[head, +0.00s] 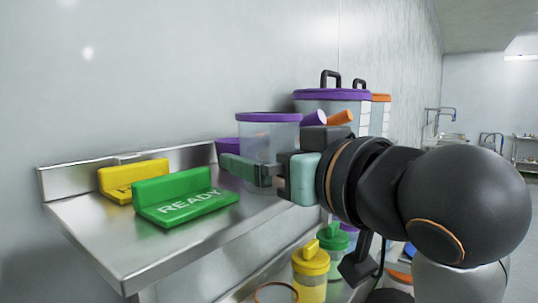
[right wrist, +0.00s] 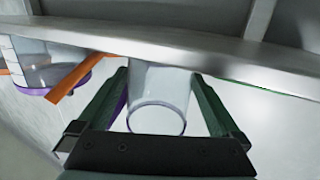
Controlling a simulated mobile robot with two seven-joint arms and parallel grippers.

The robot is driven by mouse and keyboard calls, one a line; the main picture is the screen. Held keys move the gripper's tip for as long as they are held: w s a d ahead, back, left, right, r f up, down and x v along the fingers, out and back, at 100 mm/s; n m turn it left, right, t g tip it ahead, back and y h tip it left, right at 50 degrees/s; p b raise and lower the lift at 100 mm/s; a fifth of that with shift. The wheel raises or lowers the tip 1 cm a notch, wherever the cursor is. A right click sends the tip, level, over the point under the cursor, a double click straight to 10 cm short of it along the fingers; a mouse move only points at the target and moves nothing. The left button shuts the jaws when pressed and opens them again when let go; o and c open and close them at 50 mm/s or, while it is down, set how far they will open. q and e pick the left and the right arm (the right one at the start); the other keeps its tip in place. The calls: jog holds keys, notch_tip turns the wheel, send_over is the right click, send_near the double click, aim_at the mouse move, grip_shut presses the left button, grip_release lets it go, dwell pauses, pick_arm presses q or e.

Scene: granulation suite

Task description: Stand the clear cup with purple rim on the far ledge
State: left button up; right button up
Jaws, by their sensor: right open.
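The clear cup with purple rim (head: 268,138) is upright at the right end of the steel ledge (head: 120,243) in the head view. My right gripper (head: 250,168) is at the cup's lower part, its green finger crossing in front of it. In the right wrist view the clear cup (right wrist: 160,92) sits between the two spread green fingers of the gripper (right wrist: 160,78), with visible gaps beside it. My left gripper is out of view.
A green READY sign (head: 185,198) and a yellow sign (head: 133,180) stand on the ledge's left part. A large purple-lidded container (head: 333,105) and an orange-handled scoop (head: 340,118) are behind my gripper. Yellow-lidded (head: 311,262) and green-lidded jars are below.

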jog(key=shift+c, duration=0.2)
jog(key=c, duration=1.2)
